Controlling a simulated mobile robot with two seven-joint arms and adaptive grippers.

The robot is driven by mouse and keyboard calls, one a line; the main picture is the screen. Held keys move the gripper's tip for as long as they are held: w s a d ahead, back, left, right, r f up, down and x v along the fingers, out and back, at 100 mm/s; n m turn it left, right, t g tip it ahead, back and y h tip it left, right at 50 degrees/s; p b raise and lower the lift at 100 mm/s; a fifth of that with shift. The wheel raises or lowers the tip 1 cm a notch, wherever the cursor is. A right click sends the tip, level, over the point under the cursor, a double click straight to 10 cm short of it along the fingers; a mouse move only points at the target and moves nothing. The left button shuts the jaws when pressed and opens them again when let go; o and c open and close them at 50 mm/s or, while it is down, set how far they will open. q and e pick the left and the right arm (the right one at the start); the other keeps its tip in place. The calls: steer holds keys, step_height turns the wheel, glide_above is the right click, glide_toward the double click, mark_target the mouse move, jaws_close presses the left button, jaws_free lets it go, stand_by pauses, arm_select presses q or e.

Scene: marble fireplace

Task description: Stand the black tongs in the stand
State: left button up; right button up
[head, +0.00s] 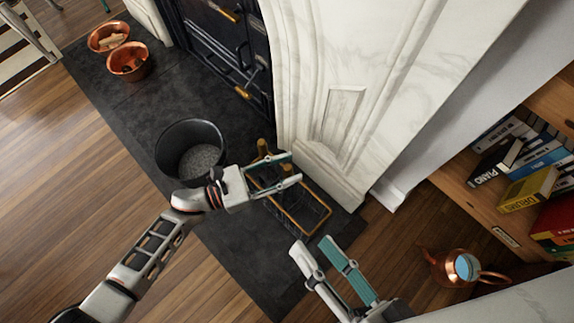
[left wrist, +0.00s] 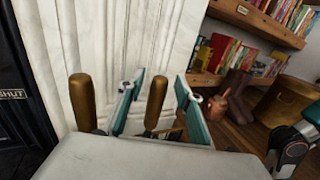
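The stand (head: 318,226) is a low frame with brass-coloured bars on the dark hearth beside the white fireplace pillar. Upright brass handles (head: 262,147) rise at its back left; two handles show in the left wrist view, one left of the fingers (left wrist: 82,102) and one between them in the picture (left wrist: 157,100). I cannot tell which tools they belong to, and I cannot make out the black tongs. My left gripper (head: 293,169) is open above the stand, with gaps beside the handle seen between its fingers. My right gripper (head: 314,247) is open and empty, lower right of the stand.
A black bucket (head: 172,151) with grey contents stands left of the stand. Copper bowls (head: 130,73) are at the far left of the hearth. A copper kettle (head: 448,267) is on the floor at right, below a bookshelf (head: 476,205). Wooden floor at left is clear.

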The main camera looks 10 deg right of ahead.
arm_select(q)
steer(key=s+a, duration=0.2)
steer(key=a, duration=0.9)
steer(key=shift+s+a, duration=0.15)
steer(key=shift+a, duration=0.1)
steer(key=shift+r, duration=0.2)
